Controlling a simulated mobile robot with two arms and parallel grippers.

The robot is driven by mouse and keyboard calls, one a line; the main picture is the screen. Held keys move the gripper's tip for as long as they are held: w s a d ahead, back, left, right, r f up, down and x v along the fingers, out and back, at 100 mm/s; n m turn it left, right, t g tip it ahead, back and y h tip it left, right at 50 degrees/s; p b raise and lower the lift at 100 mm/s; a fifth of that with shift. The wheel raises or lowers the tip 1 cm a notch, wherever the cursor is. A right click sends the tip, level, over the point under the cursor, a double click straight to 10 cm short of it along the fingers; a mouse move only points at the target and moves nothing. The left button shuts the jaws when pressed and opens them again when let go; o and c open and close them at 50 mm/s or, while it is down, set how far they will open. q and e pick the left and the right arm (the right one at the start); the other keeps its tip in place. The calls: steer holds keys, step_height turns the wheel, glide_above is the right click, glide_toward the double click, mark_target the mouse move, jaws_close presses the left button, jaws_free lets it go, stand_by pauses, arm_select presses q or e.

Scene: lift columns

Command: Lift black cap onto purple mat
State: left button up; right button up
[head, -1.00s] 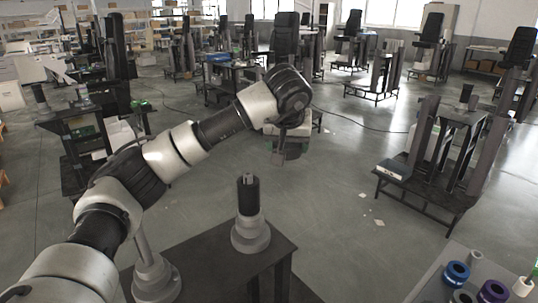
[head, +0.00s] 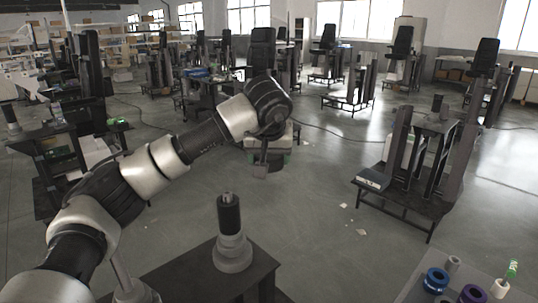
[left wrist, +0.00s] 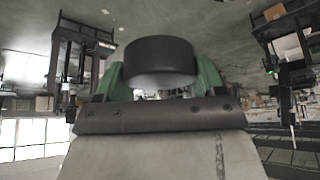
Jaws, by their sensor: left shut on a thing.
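My left gripper (head: 268,168) is held out over the floor in the middle of the head view. In the left wrist view its green fingers (left wrist: 162,84) are shut on the black cap (left wrist: 160,58), a short, wide dark cylinder. The cap is in the air, clear of any surface. In the head view the cap is mostly hidden behind the gripper. I cannot make out a purple mat in either view. My right gripper is not in view.
A dark stand (head: 205,270) with a black-topped grey post (head: 231,230) is in front. A grey table (head: 418,289) at lower right holds a blue ring (head: 436,279), a purple ring (head: 473,294) and small bottles. A black workstation (head: 405,203) stands at right. Open floor lies between.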

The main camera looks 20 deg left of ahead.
arm_select(q)
steer(key=shift+r, duration=0.15)
steer(key=shift+r+p, duration=2.2)
steer(key=shift+r, duration=0.2)
steer(key=shift+f, duration=0.1)
